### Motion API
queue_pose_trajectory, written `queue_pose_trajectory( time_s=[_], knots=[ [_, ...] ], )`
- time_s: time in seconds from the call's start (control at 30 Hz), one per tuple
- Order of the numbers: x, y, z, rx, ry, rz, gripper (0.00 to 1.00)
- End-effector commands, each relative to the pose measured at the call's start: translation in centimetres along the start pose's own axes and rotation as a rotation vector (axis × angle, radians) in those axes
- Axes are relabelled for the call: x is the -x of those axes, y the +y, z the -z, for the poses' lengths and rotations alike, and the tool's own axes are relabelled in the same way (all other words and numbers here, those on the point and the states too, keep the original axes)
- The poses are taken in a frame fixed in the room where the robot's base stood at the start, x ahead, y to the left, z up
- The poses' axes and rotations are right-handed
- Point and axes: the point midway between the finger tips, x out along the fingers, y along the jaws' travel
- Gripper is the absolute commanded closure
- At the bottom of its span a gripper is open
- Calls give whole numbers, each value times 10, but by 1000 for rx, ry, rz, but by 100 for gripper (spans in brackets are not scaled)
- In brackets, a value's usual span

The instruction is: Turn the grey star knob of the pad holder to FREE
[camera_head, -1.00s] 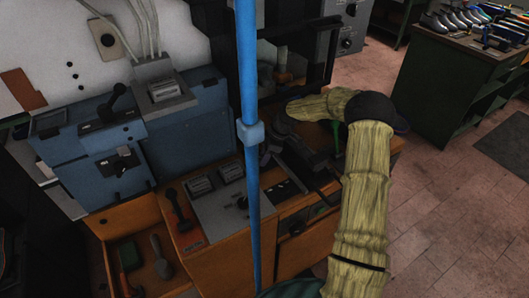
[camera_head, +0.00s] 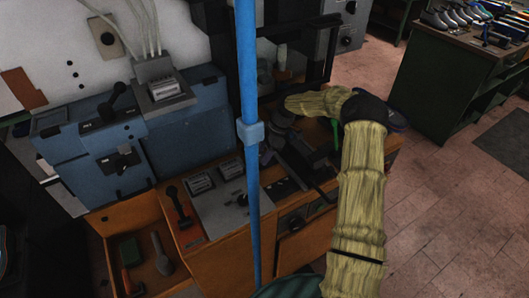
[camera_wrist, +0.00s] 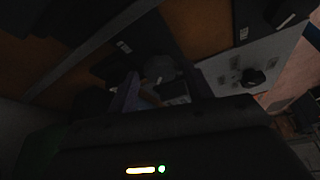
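In the wrist view, a grey round knob with a pale mark (camera_wrist: 160,68), which looks like the star knob, lies ahead of my gripper (camera_wrist: 163,90). The two dark fingers stand apart, one to each side of it in the picture. I see no contact, and the dim light hides the exact gap. The knob's setting and any FREE label are too dark to read. In the head view, my yellow-sleeved arm reaches over the wooden bench (camera_head: 225,262). My gripper and the knob cannot be made out clearly there.
A light panel with a black knob (camera_wrist: 252,78) lies right in the wrist view. The head view shows a blue machine (camera_head: 180,140), a blue upright pole (camera_head: 252,190), an open drawer with tools (camera_head: 150,262), and a green shoe table (camera_head: 450,75).

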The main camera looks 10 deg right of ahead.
Motion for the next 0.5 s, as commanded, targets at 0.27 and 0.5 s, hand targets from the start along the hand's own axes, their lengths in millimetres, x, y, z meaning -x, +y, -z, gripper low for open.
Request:
queue_pose_trajectory(
  time_s=[0.27,0.5],
  knots=[
    [0,-1,-1,-3,1,1,41],
    [13,0,-2,-3,0,-1,41]
  ],
)
